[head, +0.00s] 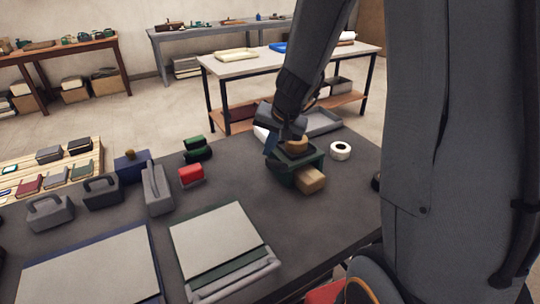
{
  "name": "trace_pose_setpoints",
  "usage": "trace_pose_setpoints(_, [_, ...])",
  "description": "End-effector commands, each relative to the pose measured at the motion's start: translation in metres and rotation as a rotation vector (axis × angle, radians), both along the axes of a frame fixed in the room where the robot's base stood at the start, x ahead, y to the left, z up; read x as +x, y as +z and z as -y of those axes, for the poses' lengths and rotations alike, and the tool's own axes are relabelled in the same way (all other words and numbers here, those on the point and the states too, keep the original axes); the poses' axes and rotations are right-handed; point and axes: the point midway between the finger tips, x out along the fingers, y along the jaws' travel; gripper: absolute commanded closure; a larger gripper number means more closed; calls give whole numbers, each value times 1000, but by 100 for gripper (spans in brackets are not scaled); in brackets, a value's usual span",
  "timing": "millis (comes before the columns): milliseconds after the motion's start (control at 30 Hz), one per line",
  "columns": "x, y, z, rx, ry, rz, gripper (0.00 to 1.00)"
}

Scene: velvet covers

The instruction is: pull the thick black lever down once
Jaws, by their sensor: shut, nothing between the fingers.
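My gripper (273,146) is at the right part of the dark worktable, pointing down beside a dark green box-shaped device (288,176). It is shut and empty. The device has a tan round part (297,146) on top and a tan block (311,180) at its front. My arm and gripper cover the device's back and left side. I cannot make out a thick black lever apart from the dark shapes around my gripper, and cannot tell whether my gripper touches anything.
A white tape roll (340,151) stands right of the device, a grey tray (323,122) behind it. To the left are a red block (190,176), green blocks (197,149) and grey handled tools (103,191). Pale boards (222,243) lie in front. The tabletop between boards and device is clear.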

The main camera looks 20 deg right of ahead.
Motion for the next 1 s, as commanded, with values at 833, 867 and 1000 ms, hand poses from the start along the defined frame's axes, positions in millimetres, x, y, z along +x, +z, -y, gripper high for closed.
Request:
trace_pose_setpoints(833, [-5, -10, -2, 0, 0, -53, 100])
trace_pose_setpoints(867, [-4, -8, -2, -1, 1, -53, 100])
trace_pose_setpoints(1000, [-2, 5, -4, 0, 2, -50, 100])
